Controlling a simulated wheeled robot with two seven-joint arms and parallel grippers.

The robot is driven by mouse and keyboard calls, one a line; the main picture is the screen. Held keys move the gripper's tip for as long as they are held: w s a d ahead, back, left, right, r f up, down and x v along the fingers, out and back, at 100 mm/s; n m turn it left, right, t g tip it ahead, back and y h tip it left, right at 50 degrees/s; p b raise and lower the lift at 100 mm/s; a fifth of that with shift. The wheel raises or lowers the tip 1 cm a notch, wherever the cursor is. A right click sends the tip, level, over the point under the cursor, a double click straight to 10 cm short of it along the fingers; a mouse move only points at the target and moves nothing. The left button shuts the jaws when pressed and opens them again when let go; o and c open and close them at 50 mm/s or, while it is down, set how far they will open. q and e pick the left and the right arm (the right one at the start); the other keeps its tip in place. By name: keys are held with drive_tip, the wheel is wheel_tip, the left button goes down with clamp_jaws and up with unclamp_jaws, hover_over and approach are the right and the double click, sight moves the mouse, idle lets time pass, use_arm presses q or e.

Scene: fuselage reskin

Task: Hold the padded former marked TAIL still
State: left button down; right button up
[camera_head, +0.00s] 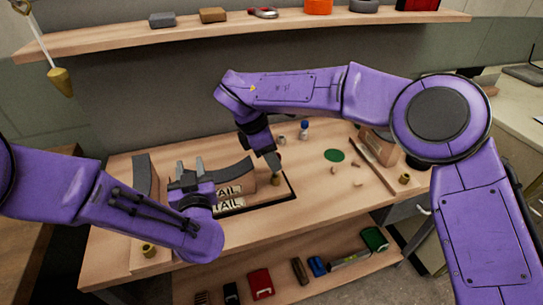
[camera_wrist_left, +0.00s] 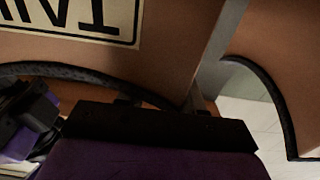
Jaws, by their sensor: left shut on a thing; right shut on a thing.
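The padded former marked TAIL (camera_head: 262,184) is a wooden block with a dark curved pad on top. My right gripper (camera_head: 274,164) points down beside the former's right end, shut on a small brass-coloured piece (camera_head: 276,180).
Another dark curved pad (camera_head: 143,176) stands at the bench's left. A green disc (camera_head: 334,155), a small bottle (camera_head: 304,129) and small pegs lie to the right. A shelf with tools (camera_head: 238,36) runs above; a lower shelf holds several items.

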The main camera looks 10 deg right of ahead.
drive_tip(key=shift+f, duration=1.65)
drive_tip(key=o, duration=1.2)
drive_tip(key=shift+c, duration=0.2)
drive_tip(key=v, duration=0.5)
use_arm(q)
drive_tip(key=c, duration=0.6)
unclamp_jaws()
drive_tip(key=shift+c, duration=0.2)
